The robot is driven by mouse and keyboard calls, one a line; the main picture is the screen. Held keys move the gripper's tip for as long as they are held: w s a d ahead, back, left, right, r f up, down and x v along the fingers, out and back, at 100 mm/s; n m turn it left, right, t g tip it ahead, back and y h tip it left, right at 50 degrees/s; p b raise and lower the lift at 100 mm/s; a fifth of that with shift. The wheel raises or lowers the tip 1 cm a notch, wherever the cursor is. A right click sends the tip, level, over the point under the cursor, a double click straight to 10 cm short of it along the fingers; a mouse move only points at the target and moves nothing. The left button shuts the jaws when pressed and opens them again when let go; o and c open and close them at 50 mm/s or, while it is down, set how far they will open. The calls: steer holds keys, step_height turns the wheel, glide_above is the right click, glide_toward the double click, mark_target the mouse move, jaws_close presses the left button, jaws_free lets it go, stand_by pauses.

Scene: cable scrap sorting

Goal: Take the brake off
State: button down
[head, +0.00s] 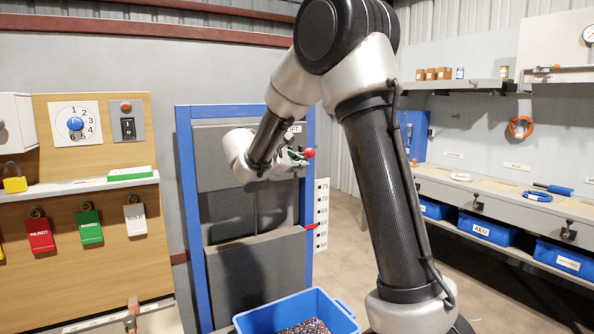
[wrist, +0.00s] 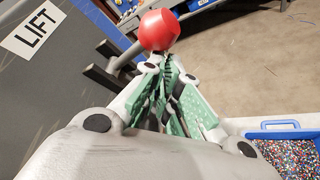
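A red ball knob (wrist: 160,30) shows just past my fingertips in the wrist view. It also shows in the head view (head: 309,153), in front of the blue-framed grey lift (head: 184,190). My gripper (wrist: 171,72) has its green-padded fingers drawn close together right at the knob. They look shut on the knob's lever, but the stem between them is hidden. In the head view my gripper (head: 297,158) is at the lift's upper right. A LIFT label (wrist: 38,27) is on the grey panel at the wrist view's left.
A blue bin (head: 333,298) of coloured granules stands low in front of the lift. A height scale (head: 321,215) with a red pointer is at its right. A board with tags and a dial (head: 76,124) is left, a workbench (head: 490,195) right. Open floor lies between.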

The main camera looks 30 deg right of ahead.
steer(key=shift+s+d+r, duration=0.1)
steer(key=shift+s+r, duration=0.1)
steer(key=shift+r, duration=0.6)
steer(key=v, duration=1.2)
steer(key=shift+f, duration=0.1)
